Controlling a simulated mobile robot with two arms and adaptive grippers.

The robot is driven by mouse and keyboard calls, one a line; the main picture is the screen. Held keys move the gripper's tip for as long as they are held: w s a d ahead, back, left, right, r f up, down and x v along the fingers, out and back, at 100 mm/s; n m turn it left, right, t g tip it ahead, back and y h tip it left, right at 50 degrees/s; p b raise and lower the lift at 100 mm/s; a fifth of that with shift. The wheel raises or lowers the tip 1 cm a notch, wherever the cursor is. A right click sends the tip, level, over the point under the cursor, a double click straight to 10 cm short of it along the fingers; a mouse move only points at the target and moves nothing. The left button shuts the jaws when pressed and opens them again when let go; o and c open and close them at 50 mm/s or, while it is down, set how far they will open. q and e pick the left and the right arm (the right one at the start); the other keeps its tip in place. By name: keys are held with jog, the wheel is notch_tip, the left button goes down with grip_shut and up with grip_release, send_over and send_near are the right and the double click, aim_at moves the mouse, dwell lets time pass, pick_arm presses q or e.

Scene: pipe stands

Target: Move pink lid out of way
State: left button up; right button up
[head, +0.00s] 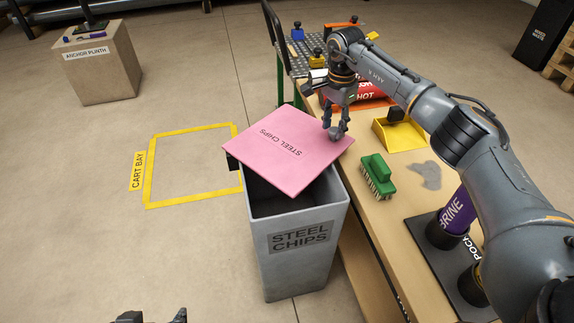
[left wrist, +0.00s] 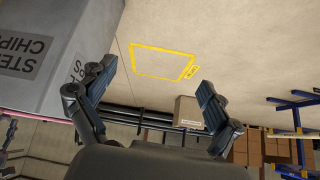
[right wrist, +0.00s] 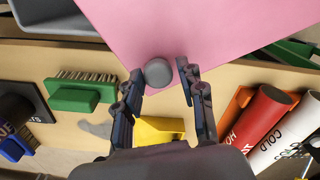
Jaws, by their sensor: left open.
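The pink lid (head: 288,150), lettered STEEL CHIPS, lies askew over the grey bin (head: 300,275). Its right corner reaches over the bench, and part of the bin's dark mouth shows in front. A round grey knob (right wrist: 158,73) shows at the lid's corner in the right wrist view. My right gripper (head: 337,128) is at that corner, fingers pointing down. It is open, with the knob between its fingertips and small gaps visible. My left gripper (head: 150,317) is low at the bottom edge, open and empty, left of the bin; the left wrist view shows its spread fingers (left wrist: 155,82).
The bench (head: 385,220) right of the bin holds a green brush (head: 378,176), a yellow dustpan (head: 398,132) and a purple BRINE cylinder (head: 457,213). The yellow-taped cart bay (head: 147,180) on the floor is empty. An anchor plinth (head: 103,72) stands behind it.

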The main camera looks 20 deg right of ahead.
jog(key=shift+w+d+b, duration=0.1)
jog(key=shift+w+b, duration=0.2)
jog(key=shift+w, duration=0.55)
jog(key=shift+w+d+b, duration=0.15)
jog(key=shift+w+b, duration=0.15)
jog(key=shift+w, duration=0.35)
jog(key=shift+w+d+b, duration=0.1)
jog(key=shift+w+b, duration=0.35)
jog(key=shift+w, duration=0.2)
pick_arm(q)
jog(key=w+d+r+t+h, duration=0.1)
jog(key=w+d+r+t, duration=0.2)
jog(key=w+r+t, duration=0.3)
jog(key=shift+w+d+r+t+h, duration=0.25)
jog(key=shift+w+r+t+h, duration=0.15)
jog(key=shift+w+r, duration=0.85)
pick_arm(e)
jog(key=shift+w+d, duration=0.15)
jog(key=shift+w, duration=0.2)
pick_arm(q)
jog(key=shift+f, duration=0.1)
